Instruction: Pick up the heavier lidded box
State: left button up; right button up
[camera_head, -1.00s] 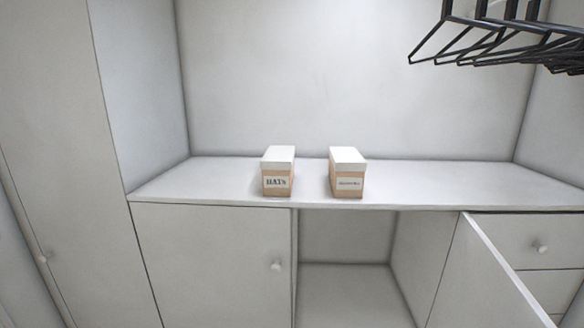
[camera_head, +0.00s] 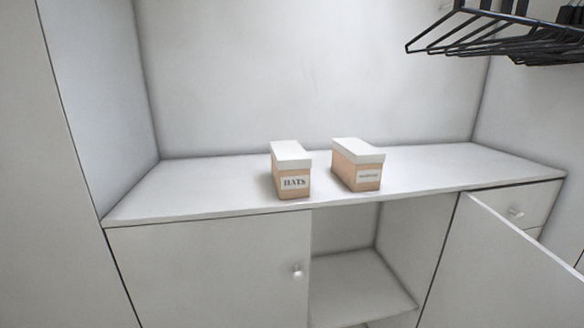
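Two lidded boxes stand upright side by side on a white shelf top (camera_head: 200,187), with a narrow gap between them. The left box (camera_head: 292,187) is tan with a white lid and a label reading "HATS". The right box (camera_head: 358,173) is also tan with a white lid, and the writing on its label is too small to read. They look similar in size, and which is heavier cannot be told by sight. Neither of my grippers is in view.
Below the shelf top, a cabinet door (camera_head: 215,275) at the left is closed. A door (camera_head: 500,265) at the right stands open beside an empty compartment (camera_head: 355,285). A drawer (camera_head: 515,208) is at the right. Black hangers (camera_head: 490,35) hang at upper right.

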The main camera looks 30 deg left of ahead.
aim_at(291, 165)
jog(key=k+j+z, duration=0.15)
jog(key=j+z, duration=0.15)
jog(key=j, duration=0.15)
jog(key=k+j+z, duration=0.3)
jog(key=j, duration=0.15)
jog(key=k+j+z, duration=0.3)
jog(key=i+j, duration=0.05)
jog(key=i, duration=0.05)
